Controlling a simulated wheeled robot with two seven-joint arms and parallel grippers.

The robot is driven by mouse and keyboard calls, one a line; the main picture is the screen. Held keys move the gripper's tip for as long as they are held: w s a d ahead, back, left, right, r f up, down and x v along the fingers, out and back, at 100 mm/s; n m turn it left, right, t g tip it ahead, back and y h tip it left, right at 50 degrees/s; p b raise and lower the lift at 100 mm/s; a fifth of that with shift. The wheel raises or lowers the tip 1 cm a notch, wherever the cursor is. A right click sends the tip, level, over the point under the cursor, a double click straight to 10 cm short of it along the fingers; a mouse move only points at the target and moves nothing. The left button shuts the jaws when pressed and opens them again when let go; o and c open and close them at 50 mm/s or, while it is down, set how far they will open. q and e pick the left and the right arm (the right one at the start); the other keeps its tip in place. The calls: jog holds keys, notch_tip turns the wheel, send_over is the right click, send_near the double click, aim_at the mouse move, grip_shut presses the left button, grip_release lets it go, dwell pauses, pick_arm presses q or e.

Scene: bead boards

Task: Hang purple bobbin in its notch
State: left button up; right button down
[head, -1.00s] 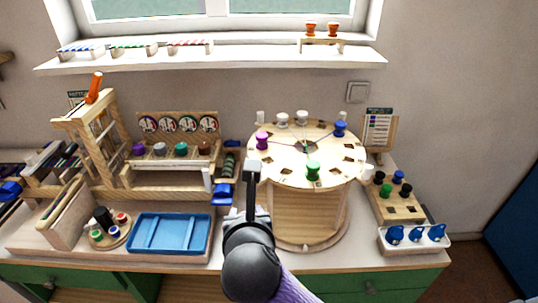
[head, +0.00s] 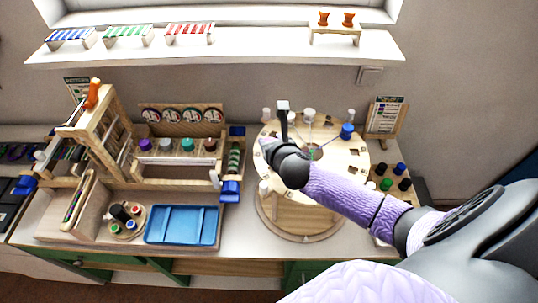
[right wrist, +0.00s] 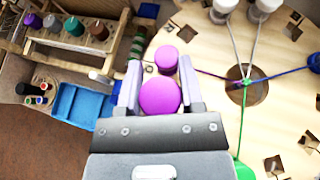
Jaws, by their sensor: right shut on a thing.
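The purple bobbin (right wrist: 160,95) is between the two fingers of my right gripper (right wrist: 161,70) in the right wrist view, and the gripper is shut on it. A purple thread runs from beside it to the dark centre hole (right wrist: 243,92) of the round wooden disc (right wrist: 215,125). In the head view my right gripper (head: 284,108) is over the left part of the disc (head: 345,160), and the bobbin is hidden there. Whether the bobbin touches the disc I cannot tell. A square notch (right wrist: 187,33) shows beyond the bobbin. My left gripper is not in view.
White bobbins (head: 309,114) stand at the disc's far side, with a blue bobbin (head: 347,131) at its right. A green bobbin (right wrist: 243,170) shows at the wrist view's lower edge. A wooden rack (head: 180,172) and blue tray (head: 182,225) stand left of the disc.

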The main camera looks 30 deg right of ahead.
jog(key=f+b, duration=0.1)
jog(key=f, duration=0.2)
jog(key=f+b, duration=0.1)
jog(key=f, duration=0.1)
jog(key=shift+s+f, duration=0.2)
jog(key=shift+f, duration=0.45)
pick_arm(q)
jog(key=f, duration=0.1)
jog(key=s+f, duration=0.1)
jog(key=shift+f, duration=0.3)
pick_arm(e)
jog(key=shift+r, duration=0.15)
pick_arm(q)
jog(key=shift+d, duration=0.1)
pick_arm(e)
jog(key=c, duration=0.7)
grip_release()
jog(key=shift+f, duration=0.2)
jog(key=o, duration=0.5)
jog(key=shift+r, duration=0.1)
jog(key=shift+c, duration=0.2)
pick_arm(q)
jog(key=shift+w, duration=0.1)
